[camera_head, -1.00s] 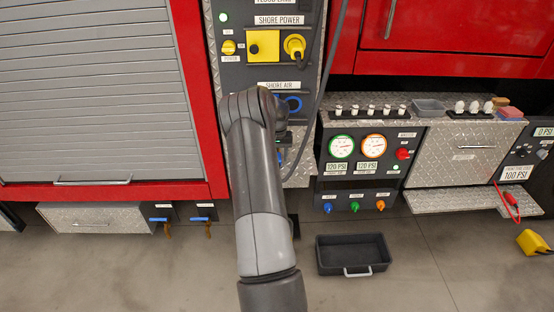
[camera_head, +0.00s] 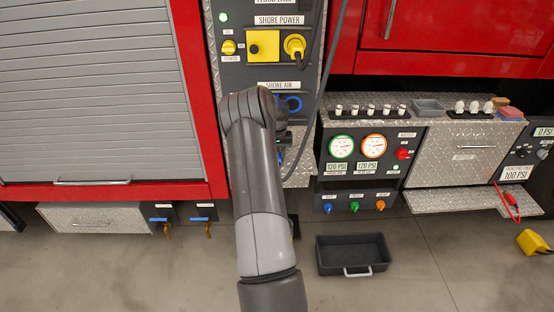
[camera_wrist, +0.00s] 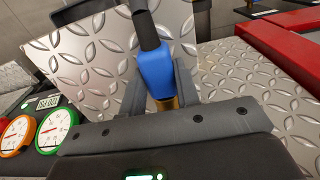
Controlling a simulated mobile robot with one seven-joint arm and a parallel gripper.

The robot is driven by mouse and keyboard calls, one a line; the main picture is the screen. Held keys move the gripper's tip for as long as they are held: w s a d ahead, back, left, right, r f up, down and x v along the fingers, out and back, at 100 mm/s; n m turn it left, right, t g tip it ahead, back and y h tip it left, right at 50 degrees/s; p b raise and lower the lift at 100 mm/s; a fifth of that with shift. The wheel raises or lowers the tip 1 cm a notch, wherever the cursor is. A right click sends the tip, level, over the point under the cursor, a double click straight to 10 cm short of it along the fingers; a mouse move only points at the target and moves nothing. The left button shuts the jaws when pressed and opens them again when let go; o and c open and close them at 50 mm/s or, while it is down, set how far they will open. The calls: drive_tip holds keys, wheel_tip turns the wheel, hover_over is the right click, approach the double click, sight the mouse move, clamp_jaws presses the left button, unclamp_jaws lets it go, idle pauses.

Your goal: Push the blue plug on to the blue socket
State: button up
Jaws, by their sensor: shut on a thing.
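The blue plug (camera_wrist: 156,74) shows in the wrist view, with a dark hose running from its top and a brass-coloured end below. My gripper (camera_wrist: 160,88) is shut on the plug, one finger on each side of it. The blue socket (camera_head: 293,104) is a blue ring on the dark panel under the SHORE AIR label in the head view. My arm stands just left of the socket and hides part of that panel. In the head view my gripper is mostly hidden behind the arm. I cannot tell the gap between plug and socket.
A yellow shore power socket and plug (camera_head: 294,46) sit above. A dark hose (camera_head: 322,95) hangs to the right of the panel. A gauge panel (camera_head: 357,150) stands to the right, with a black tray (camera_head: 353,254) on the floor below. A grey shutter (camera_head: 95,95) is at left.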

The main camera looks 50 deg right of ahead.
drive_tip(key=shift+r, duration=2.9)
